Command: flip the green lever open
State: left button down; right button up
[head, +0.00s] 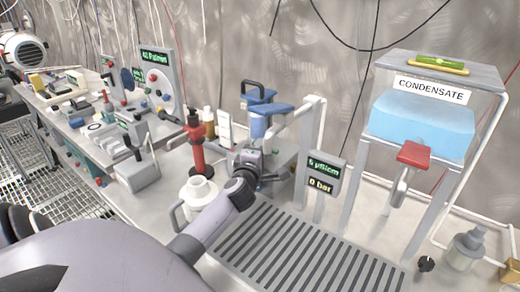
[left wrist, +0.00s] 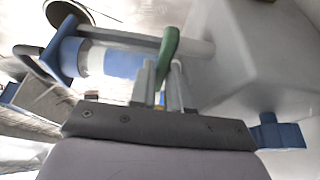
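The green lever (left wrist: 169,48) shows in the left wrist view as a curved handle at the fingertips, beside a pale pipe. Its lower end runs down between the two fingers of my left gripper (left wrist: 163,84). The fingers stand close together, and I cannot tell whether they press on the lever. In the head view my left gripper (head: 250,165) is at the pipework below the blue fitting (head: 264,118). I cannot make out the green lever there; the gripper and wrist may hide it. My right gripper is not in view.
A red-topped post (head: 196,145) and a white jug (head: 198,192) stand just left of my left wrist. A display panel (head: 322,175) stands to the right. A slotted drain grate (head: 305,250) lies in front. The CONDENSATE stand (head: 480,75) is further right.

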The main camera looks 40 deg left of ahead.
pick_arm(q)
jog(key=shift+r, duration=0.1)
dwell(0.3)
jog(key=shift+s+d+n+g+y+p, duration=0.2)
jog(key=shift+n+g+y+p, duration=0.15)
jog(key=shift+n+g+y, duration=0.45)
jog(key=shift+s+d+n+g+y, duration=0.1)
jog(key=shift+n+g+y, duration=0.25)
jog(key=shift+y, duration=0.2)
jog(key=shift+s+d+n+g+y, duration=0.1)
jog(key=shift+n+g+y, duration=0.2)
jog(key=shift+y, duration=0.25)
jog(key=c, duration=1.2)
grip_release()
jog(key=shift+o, duration=0.2)
